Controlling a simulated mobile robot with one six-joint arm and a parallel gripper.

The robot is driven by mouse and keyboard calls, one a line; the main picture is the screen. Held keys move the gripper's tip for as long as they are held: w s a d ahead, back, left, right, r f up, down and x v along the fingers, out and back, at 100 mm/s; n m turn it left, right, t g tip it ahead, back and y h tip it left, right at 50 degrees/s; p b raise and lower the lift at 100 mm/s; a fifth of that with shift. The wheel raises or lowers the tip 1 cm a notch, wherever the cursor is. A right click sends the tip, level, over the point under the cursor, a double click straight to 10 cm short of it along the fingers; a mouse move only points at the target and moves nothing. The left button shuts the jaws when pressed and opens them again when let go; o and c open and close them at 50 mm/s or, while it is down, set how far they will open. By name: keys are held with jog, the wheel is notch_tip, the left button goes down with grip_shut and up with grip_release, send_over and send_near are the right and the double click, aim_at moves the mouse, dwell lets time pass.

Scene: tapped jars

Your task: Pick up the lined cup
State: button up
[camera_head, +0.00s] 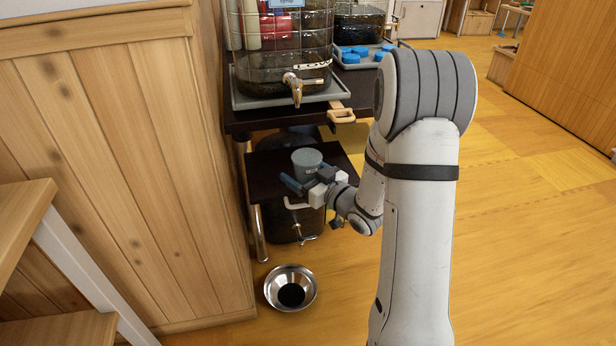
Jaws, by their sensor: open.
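A small grey-blue cup (307,161) stands upright on the dark lower shelf (267,170), below the big glass jar. Faint marks show on its side, too small to make out as lines. My gripper (304,180) is open right at the near side of the cup, with its dark fingers low around or beside it. I cannot tell whether they touch the cup. The fingers and wrist hide the cup's base.
A glass jar (284,50) with a metal tap stands on a grey tray on the dark table above. A wooden handle (341,115) juts from the edge. Blue lids (351,57) lie on another tray. A metal bowl (278,277) sits on the floor. A wooden panel (120,150) closes the left; the right floor is clear.

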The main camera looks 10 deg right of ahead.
jog(key=shift+w+a, duration=0.15)
jog(key=shift+w, duration=0.1)
jog(key=shift+c, duration=0.3)
